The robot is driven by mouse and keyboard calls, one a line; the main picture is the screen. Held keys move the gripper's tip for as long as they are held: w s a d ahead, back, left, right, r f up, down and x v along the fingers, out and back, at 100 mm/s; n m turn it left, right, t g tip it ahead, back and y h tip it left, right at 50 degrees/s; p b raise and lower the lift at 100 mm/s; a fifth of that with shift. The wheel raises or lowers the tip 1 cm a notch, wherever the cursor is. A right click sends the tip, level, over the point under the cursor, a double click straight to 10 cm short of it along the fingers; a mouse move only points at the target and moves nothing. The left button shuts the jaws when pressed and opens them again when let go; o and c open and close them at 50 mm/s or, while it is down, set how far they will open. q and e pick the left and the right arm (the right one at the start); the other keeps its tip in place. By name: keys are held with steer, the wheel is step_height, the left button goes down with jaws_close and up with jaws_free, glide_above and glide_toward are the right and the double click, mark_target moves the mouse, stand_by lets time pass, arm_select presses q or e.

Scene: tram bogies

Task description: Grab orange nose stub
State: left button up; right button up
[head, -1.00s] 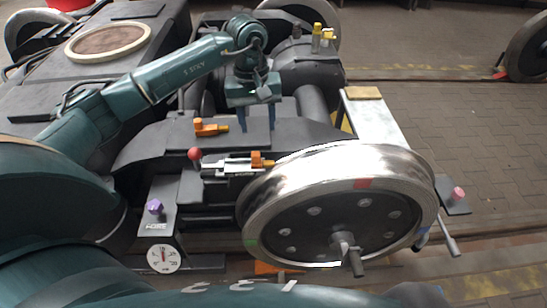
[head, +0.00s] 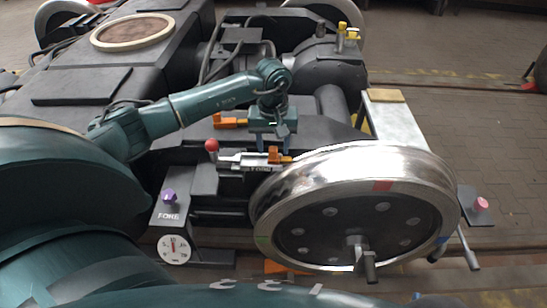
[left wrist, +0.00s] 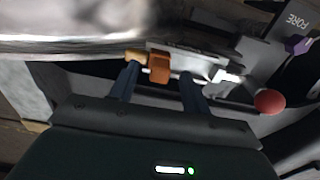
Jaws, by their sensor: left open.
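A small orange stub (head: 279,156) sits at the right end of a silver slide device, against the back of the big wheel's rim. The left wrist view shows it as an orange block (left wrist: 158,68) with a paler tip. My left gripper (head: 273,151) is open, fingers pointing down, just behind and over this stub in the head view. In the left wrist view the stub lies between the lines of the two fingertips (left wrist: 160,76); I cannot tell if they touch it. A second orange piece (head: 230,122) lies on the dark housing behind. My right gripper is not in view.
The shiny steel wheel (head: 355,215) stands close in front and right. A red ball knob (head: 211,145) rises left of the slide. A purple knob (head: 170,196) and round dial (head: 174,249) are at the lower left. A pale bench (head: 395,125) stands right.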

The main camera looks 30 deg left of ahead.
arm_select(q)
steer(key=shift+f, duration=0.85)
steer(key=shift+r, duration=0.1)
jaws_close()
